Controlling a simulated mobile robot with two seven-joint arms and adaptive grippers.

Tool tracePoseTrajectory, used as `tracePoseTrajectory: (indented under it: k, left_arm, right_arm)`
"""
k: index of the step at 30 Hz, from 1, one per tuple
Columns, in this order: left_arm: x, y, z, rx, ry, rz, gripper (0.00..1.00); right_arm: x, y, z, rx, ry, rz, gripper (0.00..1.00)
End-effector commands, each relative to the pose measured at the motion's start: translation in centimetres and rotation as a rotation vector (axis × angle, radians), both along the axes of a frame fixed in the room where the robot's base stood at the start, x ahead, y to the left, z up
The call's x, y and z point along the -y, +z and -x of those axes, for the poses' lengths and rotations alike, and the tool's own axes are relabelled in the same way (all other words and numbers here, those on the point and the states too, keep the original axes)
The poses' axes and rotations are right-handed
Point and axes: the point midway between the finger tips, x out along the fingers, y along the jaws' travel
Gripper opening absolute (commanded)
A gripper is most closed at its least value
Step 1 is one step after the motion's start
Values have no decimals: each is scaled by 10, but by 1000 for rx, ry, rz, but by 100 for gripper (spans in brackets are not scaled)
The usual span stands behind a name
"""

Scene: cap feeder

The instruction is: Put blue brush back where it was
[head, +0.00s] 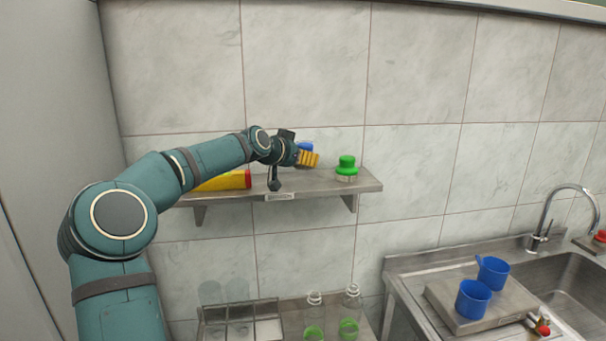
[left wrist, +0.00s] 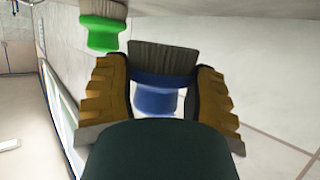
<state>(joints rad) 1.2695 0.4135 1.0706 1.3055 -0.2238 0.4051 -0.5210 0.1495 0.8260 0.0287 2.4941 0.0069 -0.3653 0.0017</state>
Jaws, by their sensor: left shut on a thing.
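The blue brush (head: 305,146) is between the yellow-brown fingers of my left gripper (head: 308,158), at the wall shelf (head: 325,186). In the left wrist view the blue brush (left wrist: 155,98) sits between both fingers, its grey bristles pointing to the top of the picture. My left gripper (left wrist: 160,80) is shut on it. In the head view the fingers hide most of the brush, and I cannot tell whether its bristles touch the shelf. My right gripper is not in view.
A green brush (head: 347,167) stands bristles down on the shelf, right of my gripper; it also shows in the left wrist view (left wrist: 102,32). A yellow and red object (head: 225,181) lies on the shelf's left part, behind my arm. Bottles (head: 349,315) stand below.

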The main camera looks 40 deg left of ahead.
Motion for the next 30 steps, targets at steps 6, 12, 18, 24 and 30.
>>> tracePoseTrajectory:
  k: [6, 12, 18, 24, 30]
  left_arm:
    - [0, -18, 0, -1, -1, 1, 21]
    - [1, -41, 0, 1, -1, -1, 21]
    - [1, -41, 0, 2, -2, -2, 21]
    - [1, -44, 0, 1, -1, -1, 68]
    - [1, -43, 0, 1, -1, -1, 84]
  right_arm:
    - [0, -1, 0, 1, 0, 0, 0]
    - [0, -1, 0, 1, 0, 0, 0]
    - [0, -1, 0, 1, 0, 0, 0]
    - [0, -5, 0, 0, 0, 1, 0]
    - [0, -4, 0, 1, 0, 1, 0]
